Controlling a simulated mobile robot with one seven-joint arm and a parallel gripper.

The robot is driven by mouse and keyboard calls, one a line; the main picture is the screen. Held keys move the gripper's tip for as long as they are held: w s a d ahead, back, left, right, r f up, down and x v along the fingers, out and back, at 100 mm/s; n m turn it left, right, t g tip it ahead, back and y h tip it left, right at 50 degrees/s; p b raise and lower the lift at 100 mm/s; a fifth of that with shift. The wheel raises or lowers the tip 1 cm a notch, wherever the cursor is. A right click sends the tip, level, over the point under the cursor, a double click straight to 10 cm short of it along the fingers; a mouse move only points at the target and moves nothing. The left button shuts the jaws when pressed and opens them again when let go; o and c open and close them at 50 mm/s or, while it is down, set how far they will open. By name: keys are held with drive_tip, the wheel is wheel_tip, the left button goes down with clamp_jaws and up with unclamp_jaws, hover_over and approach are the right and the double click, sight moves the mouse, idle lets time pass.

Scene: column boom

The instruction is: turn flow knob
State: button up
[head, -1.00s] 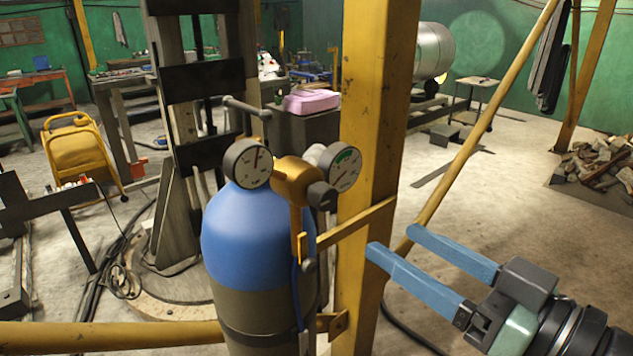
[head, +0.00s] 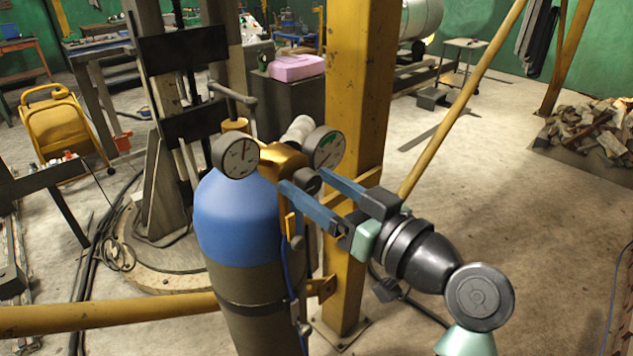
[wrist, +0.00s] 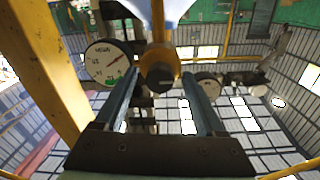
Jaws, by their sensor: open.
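The flow knob is a small black round knob (head: 306,181) on the front of the brass regulator (head: 280,156). The regulator sits on top of a blue-shouldered gas cylinder (head: 238,215). My gripper (head: 304,178) is open, its two blue fingers pointing at the regulator. In the head view the fingertips lie near the knob, one on each side. In the wrist view the knob (wrist: 158,76) shows between the fingers, near their tips. I cannot tell whether either finger touches it.
Two dial gauges, left (head: 236,156) and right (head: 323,148), flank the knob closely. A yellow post (head: 357,90) stands just behind the regulator. A yellow rail (head: 110,318) runs past the cylinder. The floor at right is open.

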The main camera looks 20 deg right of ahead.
clamp_jaws()
drive_tip(key=shift+m, duration=0.3)
drive_tip(key=m+p, duration=0.1)
drive_tip(key=m, duration=0.2)
drive_tip(key=shift+r+m, duration=0.1)
drive_tip(key=shift+m, duration=0.2)
drive_tip(key=m+p, duration=0.2)
drive_tip(key=m, duration=0.2)
drive_tip(key=m+p, duration=0.2)
drive_tip(key=m, duration=0.2)
drive_tip(key=shift+r, duration=0.1)
drive_tip(key=shift+d+m+p, duration=0.1)
drive_tip(key=shift+m+p, duration=1.25)
drive_tip(key=shift+m, duration=0.45)
drive_tip(key=shift+f, duration=0.2)
